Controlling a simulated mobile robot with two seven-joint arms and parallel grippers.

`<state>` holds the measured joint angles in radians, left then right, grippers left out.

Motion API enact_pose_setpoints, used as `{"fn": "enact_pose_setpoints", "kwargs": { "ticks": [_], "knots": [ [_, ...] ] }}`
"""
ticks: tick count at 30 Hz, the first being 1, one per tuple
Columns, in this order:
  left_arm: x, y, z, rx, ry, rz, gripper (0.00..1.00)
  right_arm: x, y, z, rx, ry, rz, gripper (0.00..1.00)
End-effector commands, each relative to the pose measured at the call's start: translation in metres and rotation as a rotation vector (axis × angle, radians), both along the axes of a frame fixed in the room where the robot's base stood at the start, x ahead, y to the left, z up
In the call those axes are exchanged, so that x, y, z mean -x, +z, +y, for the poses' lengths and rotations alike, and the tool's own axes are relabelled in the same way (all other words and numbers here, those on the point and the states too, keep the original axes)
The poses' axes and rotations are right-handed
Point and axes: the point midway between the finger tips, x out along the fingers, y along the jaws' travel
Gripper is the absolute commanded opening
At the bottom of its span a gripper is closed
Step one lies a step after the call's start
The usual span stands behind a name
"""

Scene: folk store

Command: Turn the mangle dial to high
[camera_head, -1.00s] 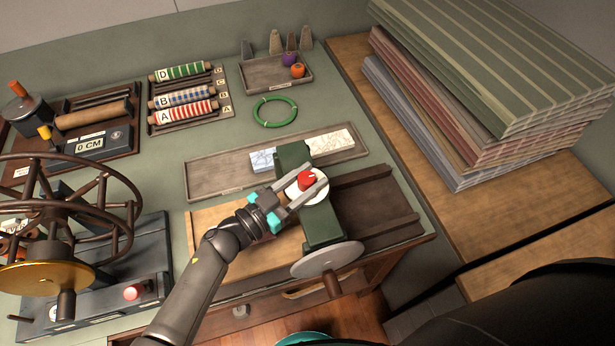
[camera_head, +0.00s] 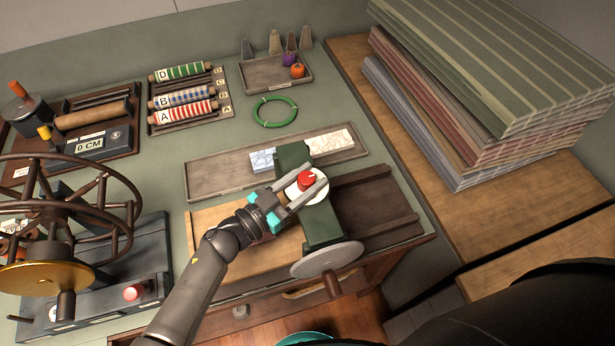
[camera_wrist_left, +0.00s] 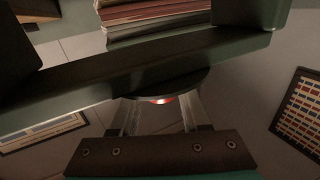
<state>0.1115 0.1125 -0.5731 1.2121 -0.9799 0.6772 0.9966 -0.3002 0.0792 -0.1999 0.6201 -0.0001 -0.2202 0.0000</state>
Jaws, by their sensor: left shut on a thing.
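The mangle (camera_head: 321,222) is a dark green frame standing on the bench, with a grey wheel (camera_head: 328,260) at its near end. On its top is a white dial plate (camera_head: 319,194) with a red dial knob (camera_head: 306,180). My left gripper (camera_head: 308,184) is shut on the red knob, with one finger on each side. In the left wrist view the knob (camera_wrist_left: 162,99) shows as a small red patch between the fingers, mostly hidden by a dark frame. The dial's markings are too small to read. My right gripper is not in view.
Behind the mangle lies a long tray (camera_head: 215,178) with patterned blocks. A green ring (camera_head: 275,124) lies farther back. A large spoked wheel (camera_head: 75,205) stands at the left. Stacked striped cloth (camera_head: 480,75) fills the right. The bench between ring and tray is clear.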

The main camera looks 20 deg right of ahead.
Motion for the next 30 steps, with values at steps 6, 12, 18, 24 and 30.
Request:
{"fn": "enact_pose_setpoints", "kwargs": {
  "ticks": [6,12,18,24,30],
  "knots": [
    [0.0002,-0.0006,0.0004,-0.001,0.000,0.000,0.00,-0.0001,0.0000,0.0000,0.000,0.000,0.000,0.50],
    [0.0002,-0.0006,0.0004,-0.001,0.000,0.000,0.00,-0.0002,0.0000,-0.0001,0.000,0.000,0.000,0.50],
    [0.0001,-0.0007,0.0004,-0.002,0.000,0.001,0.00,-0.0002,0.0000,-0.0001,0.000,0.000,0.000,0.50],
    [0.0002,-0.0006,0.0004,-0.001,0.000,0.000,0.63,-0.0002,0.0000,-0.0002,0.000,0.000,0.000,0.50],
    [0.0001,-0.0004,0.0003,-0.001,0.000,0.000,0.76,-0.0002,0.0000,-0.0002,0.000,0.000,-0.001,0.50]
  ]
}}
